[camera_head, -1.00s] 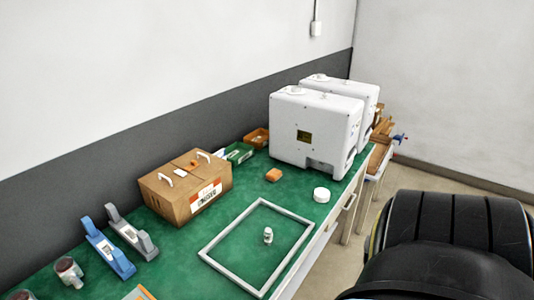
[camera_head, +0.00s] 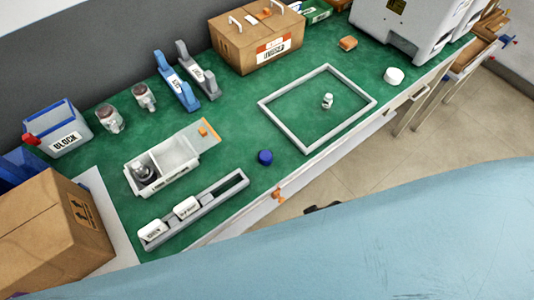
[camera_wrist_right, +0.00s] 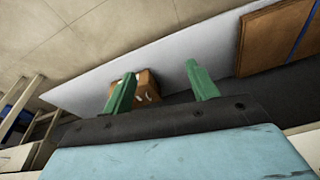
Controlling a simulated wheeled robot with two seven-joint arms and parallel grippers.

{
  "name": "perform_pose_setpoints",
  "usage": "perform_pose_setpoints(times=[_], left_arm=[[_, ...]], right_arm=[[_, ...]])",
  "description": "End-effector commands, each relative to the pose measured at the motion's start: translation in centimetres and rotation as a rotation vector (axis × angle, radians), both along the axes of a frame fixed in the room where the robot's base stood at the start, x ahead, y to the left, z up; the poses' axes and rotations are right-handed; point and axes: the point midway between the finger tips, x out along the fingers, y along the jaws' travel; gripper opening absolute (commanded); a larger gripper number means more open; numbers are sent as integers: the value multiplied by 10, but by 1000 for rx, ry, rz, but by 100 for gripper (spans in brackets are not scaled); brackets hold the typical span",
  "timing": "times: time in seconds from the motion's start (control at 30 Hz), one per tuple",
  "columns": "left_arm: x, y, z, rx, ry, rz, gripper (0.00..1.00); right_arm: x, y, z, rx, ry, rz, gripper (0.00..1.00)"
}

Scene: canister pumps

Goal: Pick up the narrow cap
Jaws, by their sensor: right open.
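A dark blue round cap (camera_head: 265,157) lies on the green bench top, between the white frame and the grey rack. A white round cap (camera_head: 394,76) sits near the bench's front edge at the upper right. I cannot tell for sure which is the narrow cap. A small white fitting (camera_head: 327,101) stands inside the white square frame (camera_head: 282,126). In the right wrist view, my right gripper (camera_wrist_right: 160,86) has its two green fingers apart with nothing between them. No cap shows there. My left gripper is not in view.
A white tray (camera_head: 190,176), a grey rack (camera_head: 212,203) with white blocks, jars, a blue bin (camera_head: 35,123) and a carton (camera_head: 50,235) stand at the left. A cardboard case (camera_head: 238,55) and white machines (camera_head: 410,28) stand behind. The green top around the blue cap is clear.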

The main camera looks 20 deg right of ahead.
Motion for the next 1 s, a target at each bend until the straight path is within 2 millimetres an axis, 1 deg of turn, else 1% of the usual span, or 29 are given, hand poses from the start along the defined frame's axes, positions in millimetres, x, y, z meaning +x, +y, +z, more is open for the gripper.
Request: perform_pose_setpoints(times=[0.03, 0.1, 0.2, 0.37, 0.43, 0.47, 0.5, 0.7, 0.9, 1.0], left_arm=[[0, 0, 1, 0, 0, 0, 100], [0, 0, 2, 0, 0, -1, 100], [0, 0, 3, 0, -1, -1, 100], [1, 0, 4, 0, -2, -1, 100], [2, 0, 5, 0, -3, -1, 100], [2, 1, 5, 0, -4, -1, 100], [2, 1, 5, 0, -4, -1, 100], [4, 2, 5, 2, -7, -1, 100], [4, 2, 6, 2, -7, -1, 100], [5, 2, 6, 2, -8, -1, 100]], right_arm=[[11, 5, 22, 10, -18, 2, 59], [21, 10, 48, 21, -30, 4, 59], [30, 16, 82, 35, -46, 7, 59], [41, 26, 132, 59, -71, 20, 59], [52, 39, 160, 92, -94, 34, 59], [60, 49, 172, 115, -106, 48, 59], [67, 60, 181, 141, -111, 59, 59], [97, 108, 210, 243, -116, 122, 59], [122, 155, 246, 312, -79, 210, 59], [129, 170, 262, 306, -31, 246, 59]])
